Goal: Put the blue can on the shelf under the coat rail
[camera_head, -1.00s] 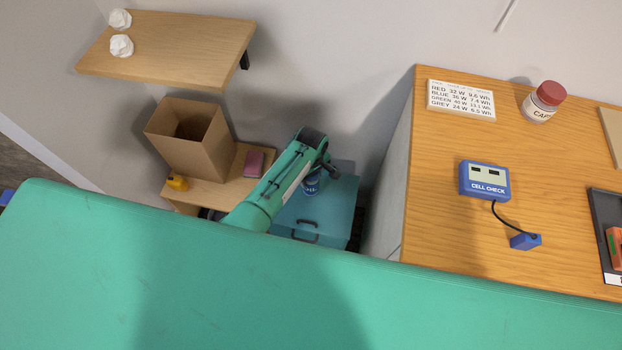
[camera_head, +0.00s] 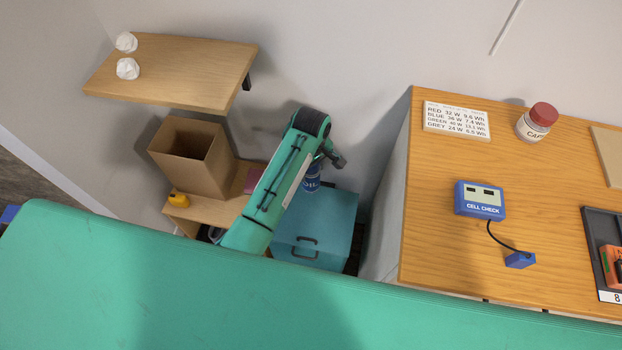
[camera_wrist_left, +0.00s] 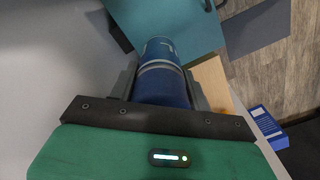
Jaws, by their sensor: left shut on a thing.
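The blue can (camera_head: 311,182) shows partly beneath the end of my left arm, over the teal box. It also shows large in the left wrist view (camera_wrist_left: 160,82), between the two fingers. My left gripper (camera_head: 326,164) is shut on the can; its fingers show on both sides of it in the left wrist view (camera_wrist_left: 160,75). An upper wooden shelf (camera_head: 190,75) is on the wall at the upper left, with two white crumpled lumps on it. No coat rail can be made out. My right gripper is not in view.
The teal box (camera_head: 325,225) with a dark handle stands below the can. Left of it, a low wooden shelf (camera_head: 205,212) bears an open cardboard box (camera_head: 195,158), a yellow item (camera_head: 178,200) and a pinkish block (camera_head: 254,180). A wooden counter (camera_head: 430,240) stands right.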

